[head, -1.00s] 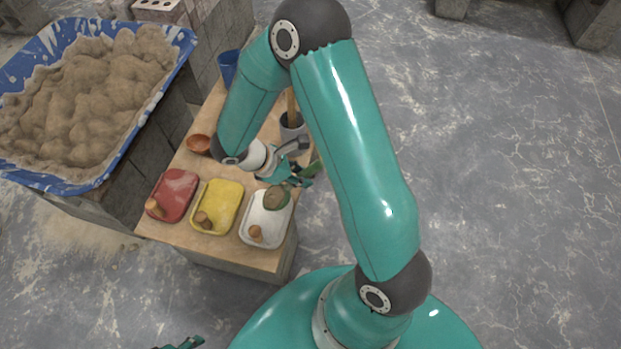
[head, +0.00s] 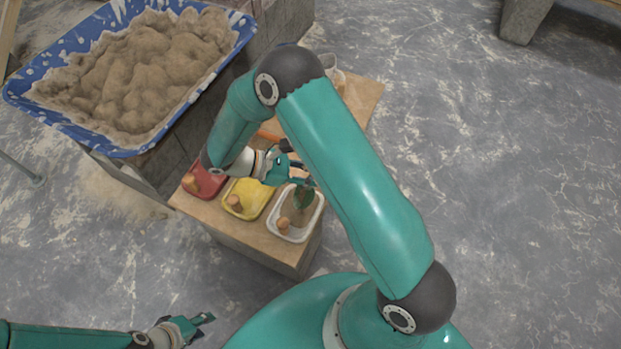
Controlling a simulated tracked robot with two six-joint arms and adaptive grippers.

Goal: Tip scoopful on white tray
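The white tray (head: 271,232) lies on the wooden table, nearest my base. It holds a brown lump (head: 283,225) near its front and a grey-brown patch of mortar. My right gripper (head: 299,176) is above the tray's back edge, shut on a green scoop (head: 304,197). The scoop is steeply tilted over the tray with its green outside showing; its inside is hidden. The handle is mostly hidden by the gripper. My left gripper (head: 204,327) is open and empty at the bottom left, away from the table.
A yellow tray (head: 262,190) and a red tray (head: 212,188) stand left of the white one, each with a brown lump. A blue tub (head: 130,152) of mortar stands on blocks at the back left. My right arm hides much of the table (head: 290,258).

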